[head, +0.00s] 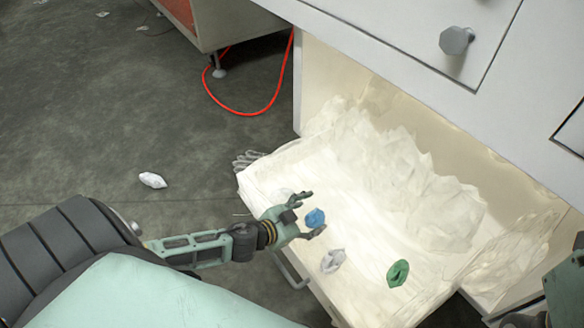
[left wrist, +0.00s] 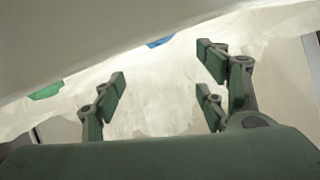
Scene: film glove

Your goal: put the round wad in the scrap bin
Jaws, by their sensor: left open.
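My left gripper (head: 314,212) is open, its fingers spread over the open, film-lined drawer (head: 290,165). In the head view a small blue wad (head: 315,218) shows between its fingertips, not gripped. In the left wrist view the blue wad (left wrist: 160,42) is beyond the open fingers (left wrist: 160,72), partly hidden by a pale surface. A green crumpled wad (head: 397,273) and a whitish wad (head: 332,260) lie on the film nearby. Which one is meant by the round wad is not certain. I cannot identify a separate scrap bin. My right gripper's fingers are not visible.
Crumpled clear film (head: 400,180) heaps up at the back of the drawer. A grey glove (head: 247,160) is by its left corner. A white scrap (head: 152,180) lies on the open floor, and a red cable (head: 247,113) loops behind. The cabinet front (head: 400,50) overhangs the drawer.

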